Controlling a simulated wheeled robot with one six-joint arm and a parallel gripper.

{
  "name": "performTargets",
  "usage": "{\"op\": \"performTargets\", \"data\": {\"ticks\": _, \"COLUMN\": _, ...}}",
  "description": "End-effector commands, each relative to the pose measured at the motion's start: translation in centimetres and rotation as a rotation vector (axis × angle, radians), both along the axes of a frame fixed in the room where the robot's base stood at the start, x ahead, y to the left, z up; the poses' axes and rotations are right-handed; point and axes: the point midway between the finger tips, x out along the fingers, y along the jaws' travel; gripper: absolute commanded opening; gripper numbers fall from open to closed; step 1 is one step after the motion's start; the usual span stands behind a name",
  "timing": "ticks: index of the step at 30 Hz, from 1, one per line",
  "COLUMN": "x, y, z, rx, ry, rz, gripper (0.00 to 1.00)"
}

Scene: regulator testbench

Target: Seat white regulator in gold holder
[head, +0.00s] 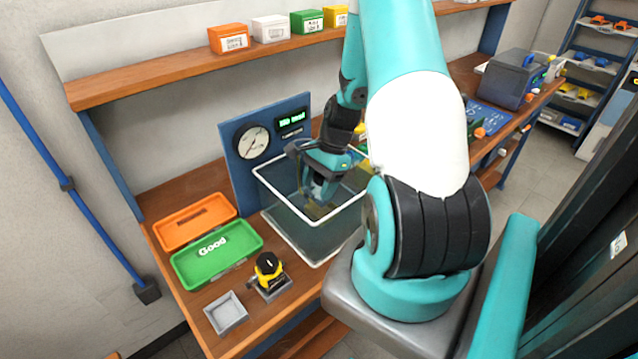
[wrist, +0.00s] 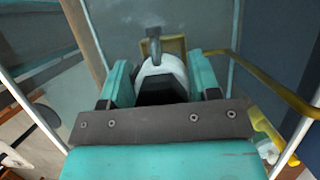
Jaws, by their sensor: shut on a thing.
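In the wrist view, my gripper (wrist: 158,82) is shut on the white regulator (wrist: 166,64), which shows a white rounded body, a dark part below and a grey stem. Just beyond it stands a gold plate of the gold holder (wrist: 178,46); I cannot tell whether the regulator touches it. In the head view, my gripper (head: 322,190) is inside the clear-walled box, low over the gold holder (head: 314,211). The regulator is hidden there by my gripper.
The clear box (head: 292,220) has pale rim edges close around my arm. A gauge panel (head: 240,165) stands behind it. A yellow pipe (wrist: 270,84) runs at the right. Green (head: 195,281) and orange trays (head: 190,228), a yellow regulator (head: 268,266) and a grey tray (head: 226,325) lie left.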

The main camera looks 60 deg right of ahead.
Motion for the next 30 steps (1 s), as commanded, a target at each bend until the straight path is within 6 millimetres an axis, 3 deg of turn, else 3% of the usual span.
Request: {"op": "performTargets", "data": {"ticks": 30, "x": 0.0, "y": 0.0, "z": -1.1, "rx": 0.0, "ry": 0.0, "rz": 0.001, "gripper": 0.15}}
